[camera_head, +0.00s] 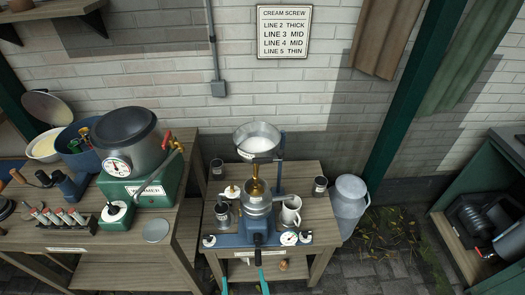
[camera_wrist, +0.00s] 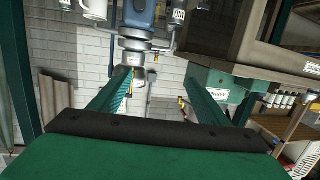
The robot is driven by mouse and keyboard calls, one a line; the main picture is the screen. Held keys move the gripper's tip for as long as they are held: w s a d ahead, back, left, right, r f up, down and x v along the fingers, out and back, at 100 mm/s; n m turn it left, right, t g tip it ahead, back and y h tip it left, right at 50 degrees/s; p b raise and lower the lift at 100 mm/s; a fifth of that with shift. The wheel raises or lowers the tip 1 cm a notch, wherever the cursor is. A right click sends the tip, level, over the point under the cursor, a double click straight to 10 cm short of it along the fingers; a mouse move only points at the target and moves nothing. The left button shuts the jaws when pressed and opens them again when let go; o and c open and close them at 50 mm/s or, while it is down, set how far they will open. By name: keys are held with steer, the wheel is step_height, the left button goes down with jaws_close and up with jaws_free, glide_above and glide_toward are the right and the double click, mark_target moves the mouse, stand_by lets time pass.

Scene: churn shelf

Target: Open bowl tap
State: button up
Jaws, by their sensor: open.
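A metal bowl (camera_head: 257,138) holding white liquid stands on a stand above the blue cream separator (camera_head: 257,228) on the small wooden table. A brass part (camera_head: 257,182), which looks like the bowl's tap, sits beneath it above the separator's metal top; I cannot tell its handle position. My gripper (camera_head: 244,284) is at the bottom edge, in front of the separator, low by the table's front. In the wrist view my gripper (camera_wrist: 158,76) has its two green fingers wide apart with nothing between them. The separator (camera_wrist: 137,18) shows upside down beyond the fingers, apart from them; the tap is not clear there.
A white jug (camera_head: 291,210), gauges and small jars crowd the table around the separator. A metal milk can (camera_head: 349,205) stands on the floor right of the small table. A wall sign (camera_head: 284,32) hangs behind.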

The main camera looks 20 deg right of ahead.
steer(key=w+d+r+m+h, duration=0.1)
steer(key=w+d+r, duration=0.35)
steer(key=w, duration=0.35)
steer(key=w+d+r+t+h, duration=0.1)
steer(key=w+d+r, duration=0.3)
steer(key=w+r, duration=0.25)
steer(key=w+d+r+m+h, duration=0.1)
steer(key=w+d+r, duration=0.4)
steer(key=w, duration=0.3)
steer(key=x, duration=1)
steer(key=shift+w+f, duration=0.15)
steer(key=shift+w, duration=0.15)
steer(key=shift+a, duration=0.15)
steer(key=c, duration=1.1)
